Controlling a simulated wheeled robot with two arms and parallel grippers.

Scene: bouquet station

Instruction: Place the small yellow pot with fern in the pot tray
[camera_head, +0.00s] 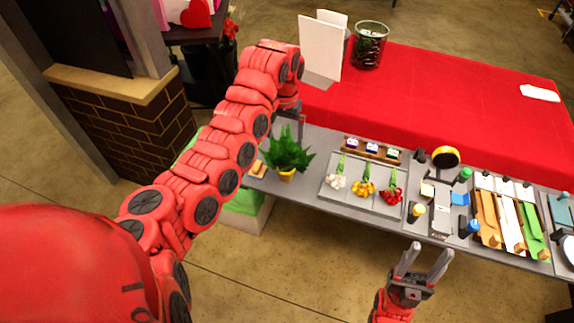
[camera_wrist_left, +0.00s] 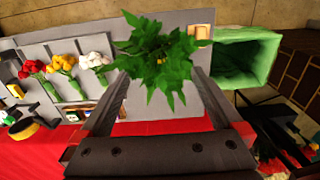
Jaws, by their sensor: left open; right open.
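The small yellow pot with fern (camera_head: 287,175) stands upright on the grey table's left part. In the left wrist view the leafy fern (camera_wrist_left: 158,62) spreads across the space beyond my fingertips and mostly hides the pot. My left gripper (camera_head: 296,122) is over the back side of the fern, partly hidden by its own arm; in the left wrist view its fingers (camera_wrist_left: 160,80) are apart, with nothing gripped. My right gripper (camera_head: 430,249) is open and empty in front of the table's edge. I cannot tell which thing is the pot tray.
A grey tray (camera_head: 332,193) with white, yellow and red flowers lies right of the fern. A wooden rack (camera_head: 353,141) is behind it. A tan block (camera_head: 258,168) sits left of the fern. A green bin (camera_wrist_left: 246,52) is beside the table end. A red-covered table (camera_head: 440,95) is behind.

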